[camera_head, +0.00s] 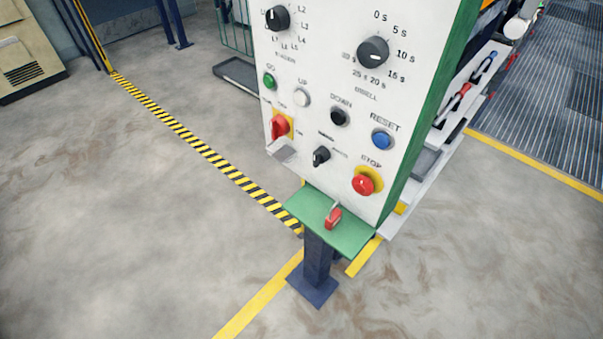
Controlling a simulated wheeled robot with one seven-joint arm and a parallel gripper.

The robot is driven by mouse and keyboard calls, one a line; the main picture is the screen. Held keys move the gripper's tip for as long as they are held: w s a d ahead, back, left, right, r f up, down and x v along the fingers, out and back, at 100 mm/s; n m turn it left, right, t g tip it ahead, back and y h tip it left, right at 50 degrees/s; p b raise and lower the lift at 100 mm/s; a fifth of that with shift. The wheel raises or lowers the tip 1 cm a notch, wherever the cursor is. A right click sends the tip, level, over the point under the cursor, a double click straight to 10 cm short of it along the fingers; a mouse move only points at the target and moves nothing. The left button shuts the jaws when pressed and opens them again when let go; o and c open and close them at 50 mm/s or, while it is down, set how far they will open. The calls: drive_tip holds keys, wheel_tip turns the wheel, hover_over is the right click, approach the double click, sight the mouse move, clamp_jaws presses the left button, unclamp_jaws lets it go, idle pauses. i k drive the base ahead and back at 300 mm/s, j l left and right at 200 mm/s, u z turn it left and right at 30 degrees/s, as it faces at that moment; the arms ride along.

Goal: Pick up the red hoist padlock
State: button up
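The red padlock (333,218) with a grey shackle sits on a small green shelf (309,207) at the foot of the white control panel (340,100). Its shackle points up and it stands apart from the panel's red stop button. My gripper is not in view.
The panel carries a red switch (280,126), a red stop button (362,185), a blue reset button (382,139) and several knobs. A dark blue post (318,255) holds it up. Shelves with tools (465,98) stand behind on the right. The concrete floor in front and left is clear.

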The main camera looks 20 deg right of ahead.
sight(337, 216)
drive_tip(key=i+j+z, duration=0.1)
drive_tip(key=j, duration=0.6)
drive_tip(key=i+j+z, duration=0.1)
drive_tip(key=j, duration=0.65)
drive_tip(key=i+j, duration=0.15)
drive_tip(key=j, duration=0.55)
drive_tip(key=j+z, duration=0.15)
drive_tip(key=j, duration=0.6)
drive_tip(key=i, duration=0.05)
